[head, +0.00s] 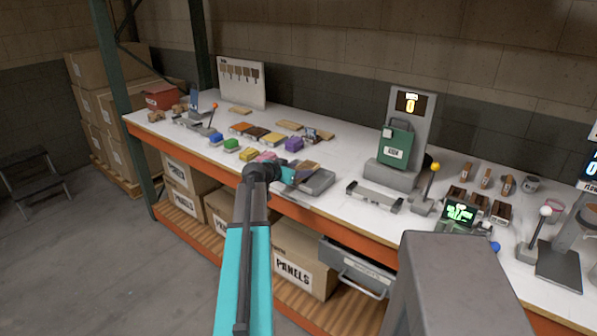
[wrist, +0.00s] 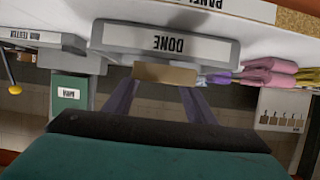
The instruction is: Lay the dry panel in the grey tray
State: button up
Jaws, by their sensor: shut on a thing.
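My gripper (head: 290,174) is shut on a tan-brown panel (head: 308,167), seen at the front edge of the bench in the head view. The panel also shows edge-on between my fingers in the wrist view (wrist: 165,74). The grey tray (head: 322,186) lies just right of my gripper, and the panel overlaps its back left part in the picture. In the wrist view the tray (wrist: 165,32), labelled DONE, appears upside down just above the panel. I cannot tell whether the panel touches the tray.
Coloured cloths, including a purple one (head: 294,144) and a yellow one (head: 249,154), lie left of the tray. Orange and brown panels (head: 256,133) lie behind them.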

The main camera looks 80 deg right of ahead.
jog(key=shift+f, duration=0.4)
jog(key=shift+f+b, duration=0.2)
jog(key=shift+b, duration=0.15)
jog(key=o, duration=1.1)
jog(key=shift+c, duration=0.2)
jog(key=shift+r+p, duration=0.25)
jog(key=shift+p, duration=0.1)
jog(key=shift+w+a, duration=0.1)
jog(key=b+v, duration=0.2)
jog(key=v, duration=0.9)
jog(key=shift+a+r+b, duration=0.2)
jog(key=shift+a+b, duration=0.1)
jog(key=shift+b, duration=0.1)
jog(key=shift+w, duration=0.1)
